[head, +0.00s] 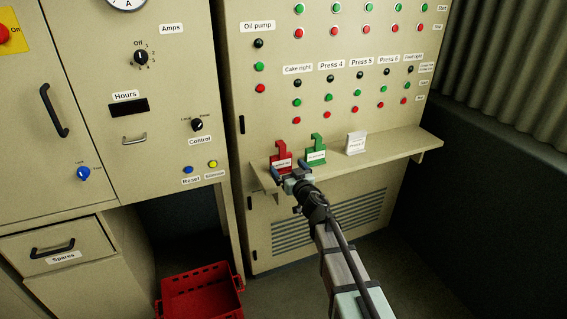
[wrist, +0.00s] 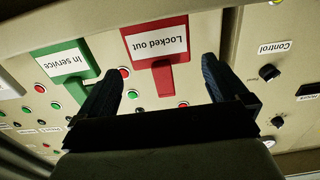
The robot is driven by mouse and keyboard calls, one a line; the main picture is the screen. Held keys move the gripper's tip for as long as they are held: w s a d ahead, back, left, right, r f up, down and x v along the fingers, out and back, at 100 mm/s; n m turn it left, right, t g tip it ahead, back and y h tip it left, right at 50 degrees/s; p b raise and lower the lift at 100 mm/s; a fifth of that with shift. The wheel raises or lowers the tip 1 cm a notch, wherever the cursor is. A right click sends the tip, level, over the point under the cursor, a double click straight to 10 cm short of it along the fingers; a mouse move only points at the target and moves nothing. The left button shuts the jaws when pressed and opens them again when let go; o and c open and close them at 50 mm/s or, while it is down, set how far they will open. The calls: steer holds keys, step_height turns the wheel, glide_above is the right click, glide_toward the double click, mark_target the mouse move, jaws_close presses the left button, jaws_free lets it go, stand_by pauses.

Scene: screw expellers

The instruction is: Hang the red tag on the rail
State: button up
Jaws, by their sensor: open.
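The red tag (head: 281,155) stands upright at the left end of the narrow ledge on the right cabinet, with a hook shape at its top. In the wrist view the red tag (wrist: 150,58) shows upside down, labelled "Locked out". My gripper (head: 290,173) is open and empty just in front of the red tag, at its lower edge. In the wrist view the gripper's fingers (wrist: 160,70) are spread to either side of the tag's red stem, with no visible contact. I cannot make out a distinct rail apart from the ledge.
A green tag (head: 316,152) labelled "In service" stands close to the right of the red one. A white card (head: 356,144) stands farther right on the ledge (head: 400,145). A red crate (head: 200,290) is on the floor. The ledge's right end is bare.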

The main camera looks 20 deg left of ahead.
steer(key=v, duration=0.5)
steer(key=w+d+f+m+h, duration=0.1)
steer(key=d+f+m+h, duration=0.6)
steer(key=d+f, duration=1.35)
steer(key=s+d+f+g+h, duration=0.3)
steer(key=s+d+f+h, duration=0.15)
steer(key=d+f, duration=0.3)
steer(key=s+d+f+g+h, duration=0.3)
steer(key=s+d+f, duration=0.2)
steer(key=d+f, duration=0.3)
steer(key=s+d+f+m+g, duration=0.1)
steer(key=s+d+f+g, duration=0.25)
steer(key=s+f, duration=0.4)
steer(key=s+d+f+m+g, duration=0.1)
steer(key=s+d+f+g, duration=0.3)
steer(key=s, duration=0.7)
steer(key=s+d+f+g+y, duration=0.1)
steer(key=s+g, duration=0.5)
steer(key=s, duration=1.3)
steer(key=shift+s+d+f+y, duration=0.2)
steer(key=shift+s+f+y, duration=0.15)
steer(key=shift+f, duration=0.2)
